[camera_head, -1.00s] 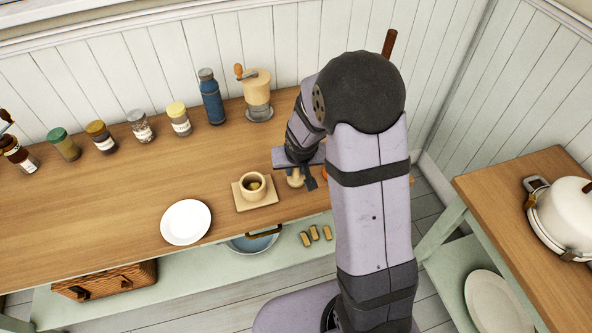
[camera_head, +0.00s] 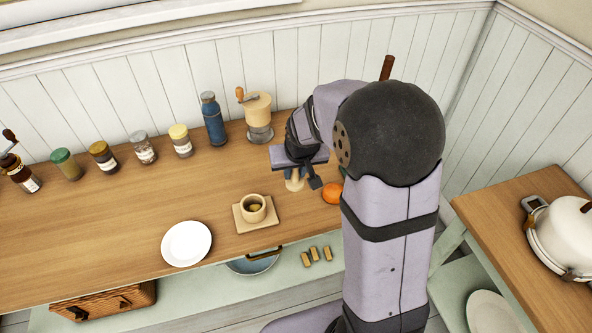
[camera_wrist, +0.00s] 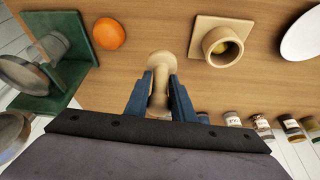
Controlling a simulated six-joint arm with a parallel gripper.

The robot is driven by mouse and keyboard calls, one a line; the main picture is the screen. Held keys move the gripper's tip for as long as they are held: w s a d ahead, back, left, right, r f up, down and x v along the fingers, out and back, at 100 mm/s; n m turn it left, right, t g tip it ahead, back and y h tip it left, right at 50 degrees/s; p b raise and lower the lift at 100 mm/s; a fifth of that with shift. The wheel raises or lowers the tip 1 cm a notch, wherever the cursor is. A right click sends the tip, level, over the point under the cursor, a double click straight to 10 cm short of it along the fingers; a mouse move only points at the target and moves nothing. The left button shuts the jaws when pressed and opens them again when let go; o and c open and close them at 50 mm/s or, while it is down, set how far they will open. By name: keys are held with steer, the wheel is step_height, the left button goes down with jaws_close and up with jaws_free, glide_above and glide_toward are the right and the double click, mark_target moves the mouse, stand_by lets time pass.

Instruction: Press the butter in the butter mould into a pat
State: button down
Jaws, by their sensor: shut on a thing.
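The butter mould (camera_head: 243,215) is a pale wooden cup on a square base, standing on the counter. It also shows in the wrist view (camera_wrist: 206,25). In the wrist view my gripper (camera_wrist: 160,88) is shut on a pale wooden plunger (camera_wrist: 160,62) with a round, wider end. The plunger also shows below the gripper in the head view (camera_head: 294,184). I cannot tell whether it touches the counter.
A white plate (camera_head: 187,243) lies left of the mould. An orange (camera_head: 332,194) is right of my gripper. A grinder (camera_head: 258,117), a blue bottle (camera_head: 213,120) and several jars (camera_head: 142,148) line the back. The counter (camera_head: 120,215) between is clear.

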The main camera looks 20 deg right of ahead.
steer(key=a+n+g+y+p, duration=0.4)
steer(key=a+n+p, duration=0.3)
steer(key=a+n, duration=0.5)
steer(key=n+y, duration=0.1)
steer(key=n, duration=0.4)
steer(key=shift+a+r, duration=0.15)
steer(key=shift+r, duration=0.15)
steer(key=shift+f, duration=0.2)
steer(key=shift+f+b, duration=2.45)
steer(key=shift+f, duration=0.7)
